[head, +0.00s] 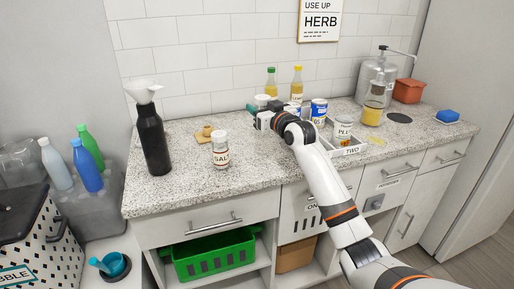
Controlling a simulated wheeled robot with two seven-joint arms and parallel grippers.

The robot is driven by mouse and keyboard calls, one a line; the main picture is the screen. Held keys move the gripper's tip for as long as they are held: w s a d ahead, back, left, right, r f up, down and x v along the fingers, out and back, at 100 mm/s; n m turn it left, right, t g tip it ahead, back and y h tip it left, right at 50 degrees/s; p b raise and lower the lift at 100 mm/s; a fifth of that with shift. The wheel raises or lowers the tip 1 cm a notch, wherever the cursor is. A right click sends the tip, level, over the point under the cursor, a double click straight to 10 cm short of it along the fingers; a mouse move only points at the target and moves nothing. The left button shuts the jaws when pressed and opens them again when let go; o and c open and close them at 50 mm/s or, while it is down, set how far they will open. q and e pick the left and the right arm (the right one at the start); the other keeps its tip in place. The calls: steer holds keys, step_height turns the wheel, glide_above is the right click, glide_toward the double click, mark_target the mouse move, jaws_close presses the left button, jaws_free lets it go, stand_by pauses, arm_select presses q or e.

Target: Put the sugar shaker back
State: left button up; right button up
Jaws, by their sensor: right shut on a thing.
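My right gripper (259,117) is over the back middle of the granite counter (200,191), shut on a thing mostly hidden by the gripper. A teal part (262,101) shows right behind the jaws; I cannot tell if it belongs to the held thing. I can read no sugar label anywhere. A shaker marked SALT (220,150) stands upright on the counter, left of my gripper and apart from it. A white tray marked TWO (351,151) lies right of the gripper, partly behind my arm. My left gripper is not in view.
A labelled jar (343,129) and a blue can (318,112) stand at the tray. A black bottle with a funnel (153,140) stands at left. Bottles (297,82) stand by the wall. A yellow-filled jar (373,108) is at right. The front left counter is clear.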

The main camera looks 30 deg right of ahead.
mark_target(260, 134)
steer(key=f, duration=0.4)
steer(key=shift+s+f, duration=0.2)
steer(key=shift+s, duration=0.1)
steer(key=shift+w+f, duration=0.1)
steer(key=shift+f, duration=0.55)
step_height(260, 134, down, 2)
steer(key=shift+f, duration=0.2)
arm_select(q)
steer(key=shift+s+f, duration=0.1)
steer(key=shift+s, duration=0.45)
arm_select(e)
steer(key=shift+f, duration=0.25)
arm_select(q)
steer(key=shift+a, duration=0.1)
arm_select(e)
steer(key=o, duration=1.1)
steer(key=shift+f, duration=0.1)
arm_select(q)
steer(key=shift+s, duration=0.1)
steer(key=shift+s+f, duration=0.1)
arm_select(e)
steer(key=s, duration=1.2)
steer(key=shift+a, duration=0.3)
